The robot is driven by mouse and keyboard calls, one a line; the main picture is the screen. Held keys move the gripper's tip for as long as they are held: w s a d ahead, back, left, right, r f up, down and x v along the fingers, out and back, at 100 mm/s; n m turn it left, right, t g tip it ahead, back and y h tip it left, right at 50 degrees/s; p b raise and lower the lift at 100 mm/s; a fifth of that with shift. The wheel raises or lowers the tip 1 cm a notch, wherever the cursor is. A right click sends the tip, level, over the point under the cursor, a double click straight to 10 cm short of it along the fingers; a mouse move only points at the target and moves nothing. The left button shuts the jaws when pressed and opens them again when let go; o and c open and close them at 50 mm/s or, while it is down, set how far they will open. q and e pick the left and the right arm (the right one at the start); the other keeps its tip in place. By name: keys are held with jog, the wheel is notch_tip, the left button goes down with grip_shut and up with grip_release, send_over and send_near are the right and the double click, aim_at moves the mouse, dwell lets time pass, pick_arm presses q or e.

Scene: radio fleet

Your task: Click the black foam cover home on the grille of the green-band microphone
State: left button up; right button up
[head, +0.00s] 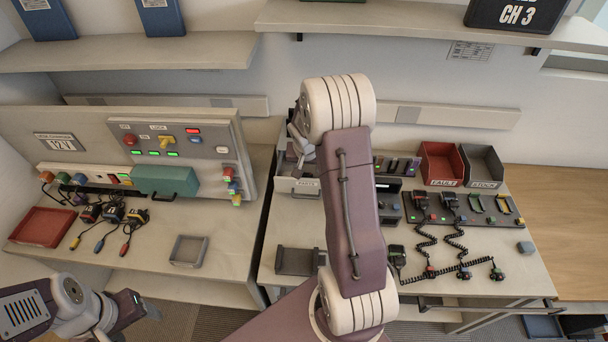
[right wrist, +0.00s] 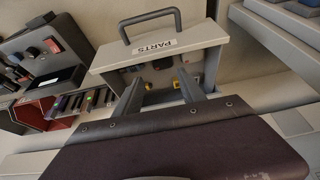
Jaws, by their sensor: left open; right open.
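I cannot tell which has the green band. The black foam cover cannot be made out for certain; a dark piece (right wrist: 162,63) shows inside the parts box (right wrist: 188,42). My right gripper (right wrist: 160,82) is open, its two fingers at the mouth of this box; the arm mostly hides it in the head view. My left gripper (head: 128,308) is open at the lower left, away from the microphones.
The parts box has a raised handle. A red fault bin (head: 440,162) and a grey stock bin (head: 484,165) stand behind the microphones. The left bench holds a charger panel (head: 175,140), a red tray (head: 43,226) and a grey tray (head: 189,250). Shelves overhang the back.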

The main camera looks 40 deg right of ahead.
aim_at(307, 176)
jog(key=f, duration=0.1)
jog(key=w+f, duration=0.1)
jog(key=f, duration=0.1)
jog(key=shift+w+a, duration=0.15)
jog(key=shift+w, duration=0.15)
jog(key=x, duration=0.5)
jog(key=shift+d, duration=0.4)
jog(key=shift+w+f, duration=0.1)
jog(key=shift+f, duration=0.1)
jog(key=shift+r, duration=0.1)
jog(key=c, duration=1)
